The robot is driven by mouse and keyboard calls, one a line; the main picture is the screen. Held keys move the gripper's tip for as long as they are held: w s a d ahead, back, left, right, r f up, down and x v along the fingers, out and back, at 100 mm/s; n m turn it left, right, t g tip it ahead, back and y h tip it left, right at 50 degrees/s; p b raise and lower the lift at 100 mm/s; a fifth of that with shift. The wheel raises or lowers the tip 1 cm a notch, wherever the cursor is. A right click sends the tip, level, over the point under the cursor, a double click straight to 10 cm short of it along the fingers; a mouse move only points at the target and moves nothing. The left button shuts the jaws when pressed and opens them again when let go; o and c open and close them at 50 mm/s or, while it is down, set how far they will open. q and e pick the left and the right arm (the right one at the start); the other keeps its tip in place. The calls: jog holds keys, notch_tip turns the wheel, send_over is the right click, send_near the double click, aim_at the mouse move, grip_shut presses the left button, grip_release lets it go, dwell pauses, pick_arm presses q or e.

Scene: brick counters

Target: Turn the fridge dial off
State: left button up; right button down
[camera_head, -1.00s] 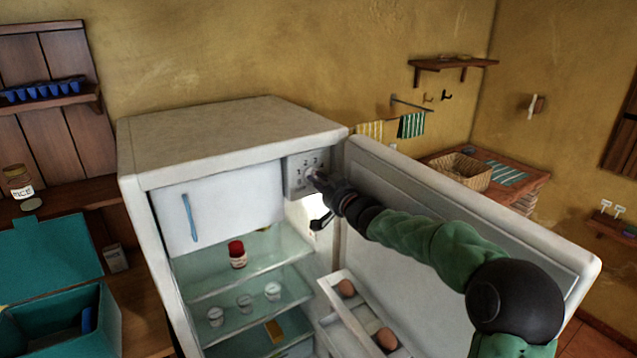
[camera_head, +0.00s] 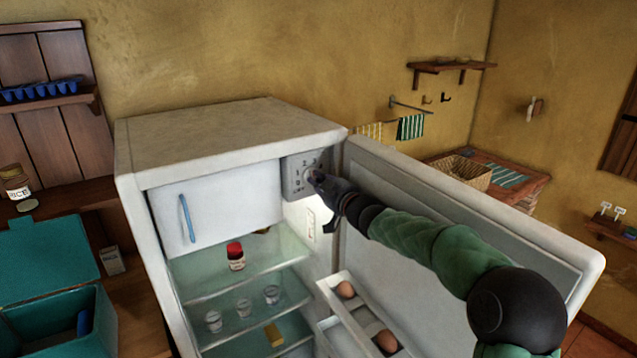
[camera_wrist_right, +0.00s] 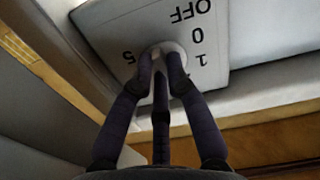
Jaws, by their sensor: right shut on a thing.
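The fridge dial is a small round white knob on a pale panel (camera_head: 295,180) at the fridge's upper right inside. In the right wrist view the dial (camera_wrist_right: 178,50) shows between my fingers, with OFF, 0, 1 and 5 printed around it, upside down. My right gripper (camera_head: 316,178) reaches over the open fridge door to the panel. Its fingers, also in the right wrist view (camera_wrist_right: 166,62), are closed on the dial and hide much of it. The dial's exact setting is hard to tell. My left gripper is not in view.
The fridge door (camera_head: 460,210) stands open to the right, under my right arm. Shelves below hold a red-capped jar (camera_head: 235,256) and several glasses. Eggs (camera_head: 387,340) sit in the door rack. A teal box (camera_head: 55,320) stands at left.

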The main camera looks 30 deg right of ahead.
dwell(0.3)
jog(key=c, duration=1.2)
grip_release()
jog(key=s, duration=0.8)
jog(key=s+d, duration=0.1)
jog(key=s, duration=0.3)
